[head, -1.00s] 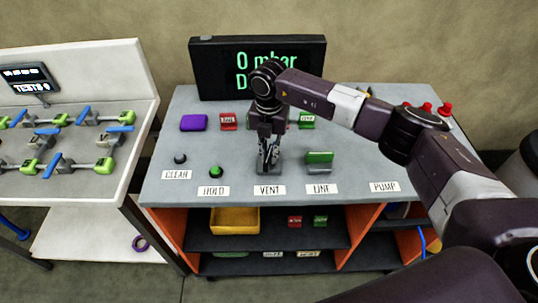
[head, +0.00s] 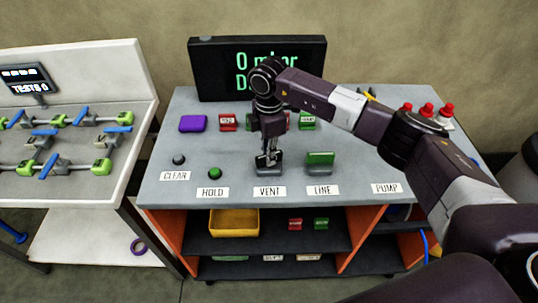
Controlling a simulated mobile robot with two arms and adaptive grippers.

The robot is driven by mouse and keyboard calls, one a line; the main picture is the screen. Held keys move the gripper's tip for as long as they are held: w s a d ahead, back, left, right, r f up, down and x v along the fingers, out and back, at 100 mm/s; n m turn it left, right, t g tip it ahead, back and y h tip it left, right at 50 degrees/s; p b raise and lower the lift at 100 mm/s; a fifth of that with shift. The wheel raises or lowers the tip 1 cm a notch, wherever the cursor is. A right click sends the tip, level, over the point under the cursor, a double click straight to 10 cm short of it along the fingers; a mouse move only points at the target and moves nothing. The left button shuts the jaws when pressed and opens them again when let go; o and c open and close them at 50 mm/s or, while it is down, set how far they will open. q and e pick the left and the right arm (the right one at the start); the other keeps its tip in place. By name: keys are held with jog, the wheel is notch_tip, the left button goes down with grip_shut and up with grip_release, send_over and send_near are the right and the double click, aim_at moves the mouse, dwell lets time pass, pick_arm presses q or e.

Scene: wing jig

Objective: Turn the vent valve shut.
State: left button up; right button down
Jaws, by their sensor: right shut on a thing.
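The vent valve (head: 265,170) stands on the grey bench top behind the VENT label (head: 269,191). Only its dark base shows clearly. My right gripper (head: 267,158) points straight down over it and is shut on its handle, which the fingers mostly hide. I cannot tell which way the handle is turned. The line valve (head: 319,159) with a green handle stands to the right, behind the LINE label, apart from the gripper. The display (head: 258,68) at the back reads 0 mbar, with its second line mostly covered by my right arm. My left gripper is not in view.
A black knob (head: 179,159) and a green knob (head: 214,173) stand left of the vent valve. A purple block (head: 193,123) and red and green tags lie behind. Red buttons (head: 426,109) are at the back right. A yellow bin (head: 234,222) sits on the shelf below.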

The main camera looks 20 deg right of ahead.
jog(key=shift+m, duration=1.9)
jog(key=c, duration=2)
grip_release()
notch_tip(320, 180, up, 12)
